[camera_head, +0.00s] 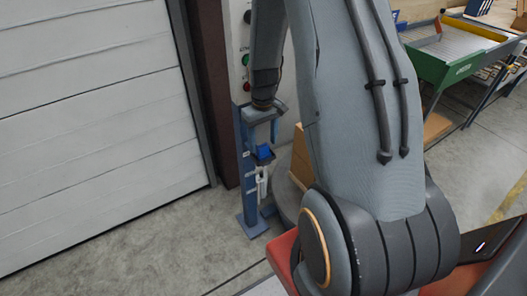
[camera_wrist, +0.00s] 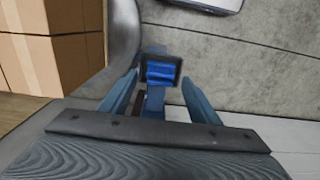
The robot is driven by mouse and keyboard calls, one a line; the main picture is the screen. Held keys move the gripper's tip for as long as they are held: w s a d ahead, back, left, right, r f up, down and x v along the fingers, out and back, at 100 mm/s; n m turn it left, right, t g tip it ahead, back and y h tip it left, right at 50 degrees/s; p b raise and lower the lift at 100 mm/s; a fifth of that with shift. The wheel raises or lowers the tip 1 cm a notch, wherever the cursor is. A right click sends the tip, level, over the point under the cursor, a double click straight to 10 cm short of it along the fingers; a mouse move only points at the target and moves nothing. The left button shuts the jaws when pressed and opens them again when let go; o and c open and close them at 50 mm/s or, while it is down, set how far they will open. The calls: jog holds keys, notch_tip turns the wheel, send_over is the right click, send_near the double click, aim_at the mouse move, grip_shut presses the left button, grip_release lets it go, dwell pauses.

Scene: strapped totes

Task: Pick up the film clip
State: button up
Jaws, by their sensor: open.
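A small blue piece, which I take to be the film clip (camera_head: 264,152), sits in a dark holder on a blue post (camera_head: 246,190) beside the roller door. In the wrist view the blue piece (camera_wrist: 161,73) lies inside the dark frame of the holder (camera_wrist: 178,61). My gripper (camera_head: 262,142) points down just above it. In the wrist view my gripper (camera_wrist: 160,79) is open, with one blue finger on each side of the piece. The fingers look apart from it, and nothing is held. The piece's underside is hidden.
Cardboard boxes (camera_wrist: 55,45) stand close on the left in the wrist view. A white roller door (camera_head: 90,120) is left of the post. A panel with buttons (camera_head: 245,60) is behind my arm. A green tray table (camera_head: 450,60) stands at far right. The floor in front is clear.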

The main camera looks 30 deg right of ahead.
aim_at(263, 146)
jog(key=shift+f+p, duration=0.3)
jog(key=shift+f, duration=1.2)
jog(key=shift+c, duration=0.4)
jog(key=c, duration=1.1)
jog(key=shift+o, duration=0.2)
jog(key=shift+r, duration=0.1)
